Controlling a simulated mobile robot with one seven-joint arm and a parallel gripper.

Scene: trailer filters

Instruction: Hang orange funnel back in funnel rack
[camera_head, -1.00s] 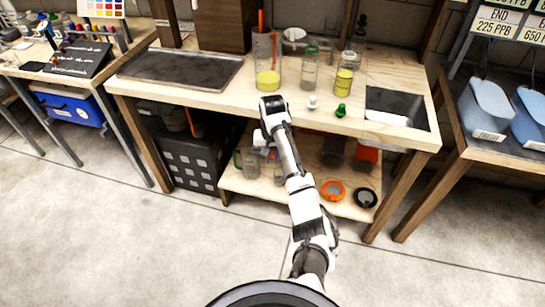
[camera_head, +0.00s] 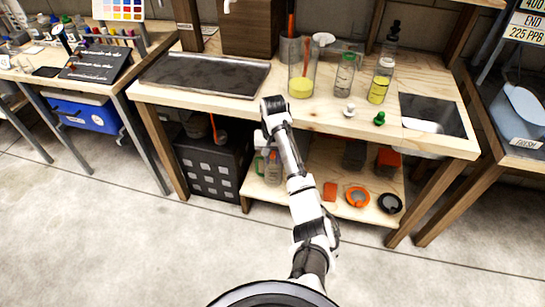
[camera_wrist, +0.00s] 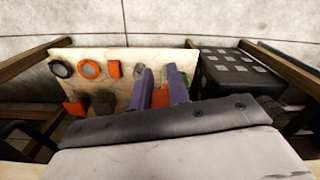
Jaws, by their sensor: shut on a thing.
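My gripper (camera_wrist: 162,88) shows in the wrist view as two purple fingers above the lower shelf (camera_wrist: 130,58) of the workbench. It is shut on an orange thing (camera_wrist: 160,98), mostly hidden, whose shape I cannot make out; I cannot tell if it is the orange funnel. An orange ring-shaped piece (camera_head: 357,197) lies on the lower shelf, between an orange block (camera_head: 330,191) and a black ring-shaped piece (camera_head: 390,204). I cannot make out a funnel rack for certain.
The wooden worktop (camera_head: 225,103) holds a dark tray (camera_head: 205,74), a beaker with yellow liquid (camera_head: 301,75), bottles and a sink (camera_head: 433,117). A black crate (camera_head: 213,165) stands left of the lower shelf. The concrete floor in front is clear.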

